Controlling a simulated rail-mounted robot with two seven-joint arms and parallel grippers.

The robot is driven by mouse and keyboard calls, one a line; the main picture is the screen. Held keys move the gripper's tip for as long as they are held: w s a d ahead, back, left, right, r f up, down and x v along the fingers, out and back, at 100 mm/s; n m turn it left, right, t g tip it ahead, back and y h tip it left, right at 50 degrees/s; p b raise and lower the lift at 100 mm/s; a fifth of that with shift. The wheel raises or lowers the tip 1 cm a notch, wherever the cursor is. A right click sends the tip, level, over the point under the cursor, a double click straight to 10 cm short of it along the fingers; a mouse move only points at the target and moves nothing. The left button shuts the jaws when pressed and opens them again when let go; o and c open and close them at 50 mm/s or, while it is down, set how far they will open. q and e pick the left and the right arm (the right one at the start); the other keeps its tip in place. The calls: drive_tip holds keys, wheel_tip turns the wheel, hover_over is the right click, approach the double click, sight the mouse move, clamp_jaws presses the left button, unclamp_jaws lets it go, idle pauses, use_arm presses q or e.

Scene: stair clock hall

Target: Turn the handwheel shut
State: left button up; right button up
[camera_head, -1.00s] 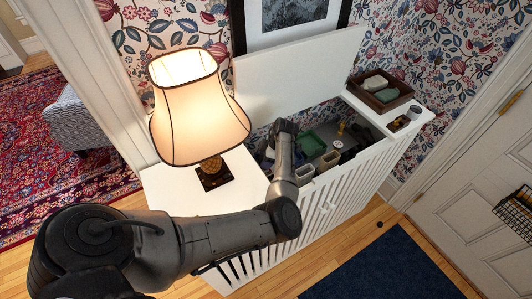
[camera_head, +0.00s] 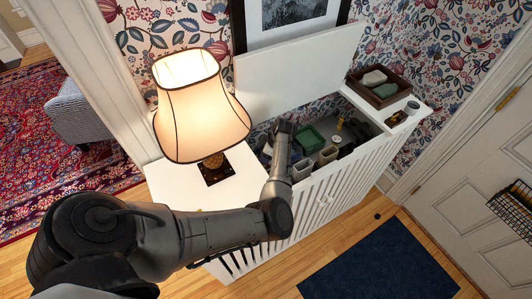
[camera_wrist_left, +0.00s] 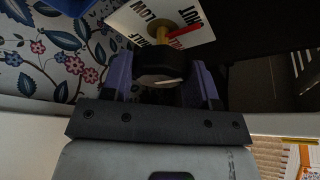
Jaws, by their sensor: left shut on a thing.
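The handwheel shows in the left wrist view as a dark round knob (camera_wrist_left: 158,68) on a brass stem. In the head view my left gripper (camera_head: 284,126) reaches down into the open cabinet (camera_head: 345,165), where my arm hides the handwheel. My right gripper is out of view.
A lit lamp (camera_head: 201,110) stands on the white top left of my arm. The raised lid (camera_head: 300,72) is behind the opening. Bins, a green tray (camera_head: 308,138) and a brass piece (camera_head: 339,123) lie inside. A brown tray (camera_head: 379,88) sits at right.

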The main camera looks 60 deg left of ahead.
use_arm(q)
drive_tip(key=o, duration=0.9)
drive_tip(key=v, duration=1.4)
